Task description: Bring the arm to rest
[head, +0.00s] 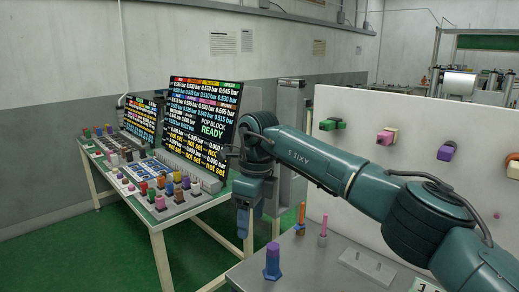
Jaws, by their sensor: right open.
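My right arm (320,163) comes in from the right edge and reaches across the picture to the left, in front of the white panel. Its gripper (250,222) hangs pointing down in the gap between the grey bench and the table with the screens. The fingers are small in the picture and no object shows between them. My left arm and gripper do not show.
A grey bench (310,268) holds a blue and purple column (272,262), two pegs and a pale block. The white panel (345,110) behind carries several coloured pieces. At left, a table (160,220) bears several coloured columns and a large screen (205,112) reading READY.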

